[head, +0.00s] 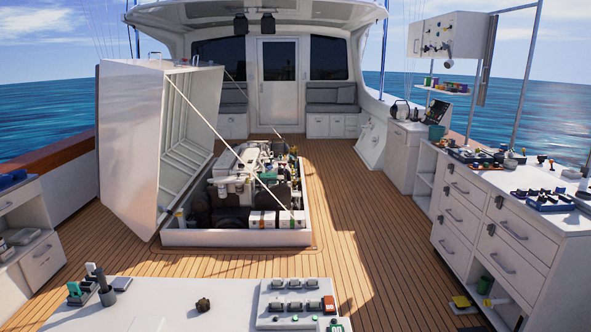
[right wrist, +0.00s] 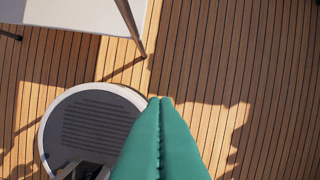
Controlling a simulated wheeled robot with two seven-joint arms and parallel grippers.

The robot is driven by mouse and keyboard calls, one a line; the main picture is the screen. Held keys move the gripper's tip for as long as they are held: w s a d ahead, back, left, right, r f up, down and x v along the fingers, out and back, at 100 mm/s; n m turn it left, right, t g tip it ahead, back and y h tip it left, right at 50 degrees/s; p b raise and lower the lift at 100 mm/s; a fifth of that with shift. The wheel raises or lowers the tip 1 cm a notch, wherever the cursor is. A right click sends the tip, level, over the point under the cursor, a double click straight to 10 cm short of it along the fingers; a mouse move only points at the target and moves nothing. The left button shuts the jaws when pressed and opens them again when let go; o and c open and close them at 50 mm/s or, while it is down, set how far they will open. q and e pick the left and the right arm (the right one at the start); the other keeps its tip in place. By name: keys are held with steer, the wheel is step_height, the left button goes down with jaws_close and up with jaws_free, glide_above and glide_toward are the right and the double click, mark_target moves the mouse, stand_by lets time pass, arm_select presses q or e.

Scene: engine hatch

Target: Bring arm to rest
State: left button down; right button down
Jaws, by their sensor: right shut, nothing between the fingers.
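My right gripper (right wrist: 160,102) shows in the right wrist view as two long green fingers. They lie together along their length, with the tips touching and nothing between them. They hang above the wooden deck (right wrist: 232,100), apart from anything around them. A round grey and white part (right wrist: 97,122), probably my own base, lies to the left of the fingers. Neither arm and neither gripper shows in the head view. My left gripper is not in view.
A white workbench (head: 190,300) with tools crosses the front. Behind it the engine hatch (head: 140,130) stands open beside the engine (head: 250,180). Drawer cabinets (head: 500,220) line the right side. A white table corner with a metal leg (right wrist: 132,25) is near the fingers. Open deck (head: 370,240) lies between.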

steer(key=s+d+f+g, duration=0.1)
steer(key=s+d+f, duration=0.2)
steer(key=s+f, duration=1.4)
step_height(320, 180, down, 2)
steer(key=shift+s+f+g, duration=0.2)
steer(key=shift+s+g, duration=0.1)
steer(key=shift+s, duration=0.05)
steer(key=shift+d, duration=0.1)
